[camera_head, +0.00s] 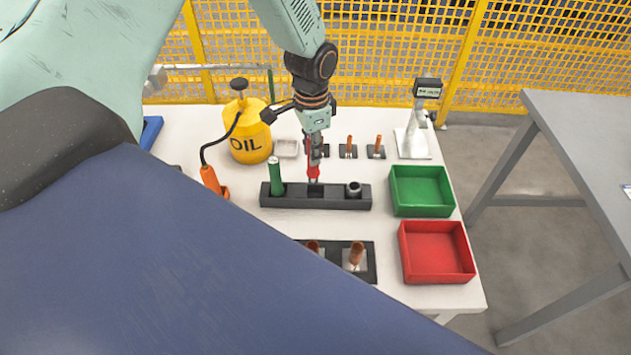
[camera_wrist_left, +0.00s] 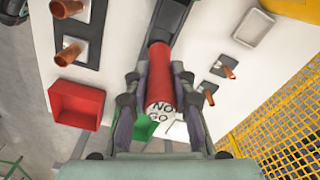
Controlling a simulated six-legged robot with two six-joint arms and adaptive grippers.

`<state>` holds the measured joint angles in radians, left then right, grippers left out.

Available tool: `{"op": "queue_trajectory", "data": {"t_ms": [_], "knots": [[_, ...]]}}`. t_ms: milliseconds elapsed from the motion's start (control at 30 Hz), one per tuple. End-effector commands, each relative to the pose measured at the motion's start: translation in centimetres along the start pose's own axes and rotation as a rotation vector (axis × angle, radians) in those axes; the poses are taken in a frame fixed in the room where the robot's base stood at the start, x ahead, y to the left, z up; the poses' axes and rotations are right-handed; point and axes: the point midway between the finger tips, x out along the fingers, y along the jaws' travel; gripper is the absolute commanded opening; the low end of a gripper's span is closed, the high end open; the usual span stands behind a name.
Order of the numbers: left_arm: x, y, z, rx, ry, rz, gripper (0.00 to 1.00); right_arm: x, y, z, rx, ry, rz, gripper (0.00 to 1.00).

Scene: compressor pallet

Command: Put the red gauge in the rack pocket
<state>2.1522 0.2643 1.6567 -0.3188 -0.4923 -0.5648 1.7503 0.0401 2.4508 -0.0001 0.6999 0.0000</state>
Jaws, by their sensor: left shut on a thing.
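My left gripper (camera_head: 315,160) is shut on the red gauge (camera_head: 312,173), which hangs roughly upright over the middle of the dark rack (camera_head: 335,203). In the left wrist view the fingers (camera_wrist_left: 159,82) grip both sides of the red gauge (camera_wrist_left: 159,68). Its pale end marked NO GO faces the camera, and its far end points at the rack (camera_wrist_left: 172,16). The green gauge (camera_head: 275,176) stands in the rack's left pocket. A grey cylindrical piece (camera_head: 353,188) is at the right pocket. Whether the red gauge's lower end is inside the middle pocket I cannot tell.
A green tray (camera_head: 421,190) and a red tray (camera_head: 436,252) lie right of the rack. A yellow oil can (camera_head: 248,135) stands left behind it. Copper parts (camera_head: 356,254) sit in front, others behind. A grey stand (camera_head: 415,135) is at back right.

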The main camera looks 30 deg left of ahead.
Motion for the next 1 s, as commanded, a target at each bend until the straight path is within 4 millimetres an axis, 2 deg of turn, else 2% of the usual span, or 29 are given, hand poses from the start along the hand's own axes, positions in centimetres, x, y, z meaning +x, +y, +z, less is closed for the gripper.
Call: {"op": "queue_trajectory", "data": {"t_ms": [33, 100, 367, 600, 933, 967, 1000], "knots": [[1.2, 0.0, 0.0, 0.002, -0.002, 0.000, 0.00, 0.1, 0.0, 0.0, 0.000, 0.000, 0.000, 0.46], [2.3, 0.0, 0.0, 0.002, -0.002, 0.000, 0.00, 0.2, 0.0, 0.0, 0.000, 0.000, 0.000, 0.46], [4.3, 0.0, -0.2, 0.004, 0.000, -0.002, 0.00, 0.3, 0.0, 0.0, 0.000, 0.001, 0.000, 0.46], [7.3, 0.0, -0.4, 0.004, 0.000, -0.002, 0.00, 0.5, 0.0, 0.0, 0.000, 0.000, 0.000, 0.46], [7.6, 0.0, -0.5, 0.004, 0.002, -0.002, 0.00, 0.7, 0.0, 0.0, 0.000, 0.001, 0.000, 0.46], [7.5, 0.0, -0.5, 0.004, 0.002, -0.002, 0.26, 0.6, 0.0, 0.0, 0.000, 0.001, 0.000, 0.46], [7.5, 0.0, -0.5, 0.004, 0.001, -0.002, 0.30, 0.6, 0.0, 0.0, 0.000, 0.001, 0.000, 0.46]]}}
